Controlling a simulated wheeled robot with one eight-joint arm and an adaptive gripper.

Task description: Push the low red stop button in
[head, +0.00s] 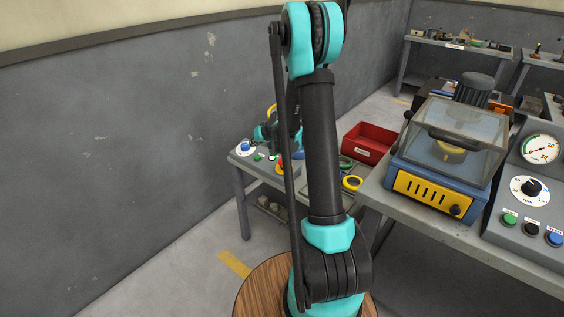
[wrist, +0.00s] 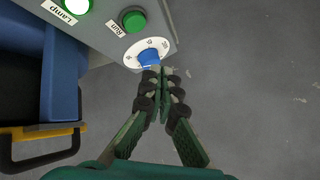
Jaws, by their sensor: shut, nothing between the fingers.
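A red button-like shape (head: 279,164) shows in the head view on the far low table, partly hidden behind my arm. I cannot tell whether it is in or out, and it is outside the wrist view. My gripper (wrist: 161,71) is shut and empty in the wrist view. Its fingertips appear beside the blue knob (wrist: 149,57) on a white dial; I cannot tell if they touch it. A green Run button (wrist: 134,20) and a bright green Lamp light (wrist: 76,6) are on the same grey panel.
The blue knob (head: 245,147) also shows in the head view. A blue and yellow press with a clear cover (head: 455,140) stands on the nearer bench.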

